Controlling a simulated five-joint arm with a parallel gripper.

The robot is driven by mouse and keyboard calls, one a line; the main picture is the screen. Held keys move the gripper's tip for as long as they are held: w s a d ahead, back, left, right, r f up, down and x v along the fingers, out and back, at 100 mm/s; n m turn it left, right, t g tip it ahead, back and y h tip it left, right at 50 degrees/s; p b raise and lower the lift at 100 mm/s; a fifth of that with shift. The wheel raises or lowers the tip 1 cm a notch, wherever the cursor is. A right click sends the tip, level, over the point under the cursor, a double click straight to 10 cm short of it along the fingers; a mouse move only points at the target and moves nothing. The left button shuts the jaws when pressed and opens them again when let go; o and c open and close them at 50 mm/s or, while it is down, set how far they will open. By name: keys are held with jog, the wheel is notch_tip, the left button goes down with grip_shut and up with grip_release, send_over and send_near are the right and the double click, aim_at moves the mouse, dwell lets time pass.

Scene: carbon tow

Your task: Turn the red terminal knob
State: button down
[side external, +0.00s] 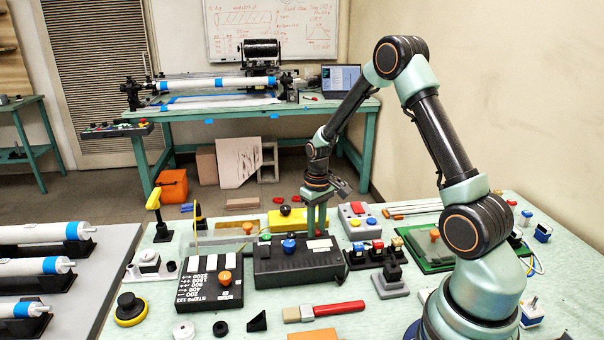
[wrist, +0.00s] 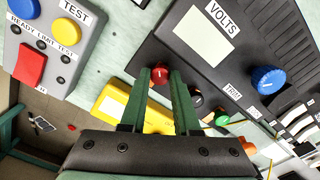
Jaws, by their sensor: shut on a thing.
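In the wrist view the red terminal knob (wrist: 160,76) sits between the fingertips of my gripper (wrist: 163,71), at the edge of a black box (wrist: 150,52) marked VOLTS. The green fingers are closed on its two sides. A dark knob (wrist: 196,97) is just right of the fingers in the wrist view. A blue knob (wrist: 268,80) marked TRIM is on the box, apart from my gripper.
A yellow box (side external: 308,216) with a black knob stands behind. A grey box (side external: 356,212) with red and blue buttons is to the right. A black numbered box (side external: 211,290) with an orange knob stands close on the left. A red-handled brush (side external: 338,308) lies in front.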

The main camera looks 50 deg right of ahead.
jog(key=m, duration=0.4)
jog(key=shift+m, duration=2.3)
jog(key=c, duration=0.9)
grip_release()
notch_tip(320, 180, up, 12)
jog(key=shift+r, duration=0.1)
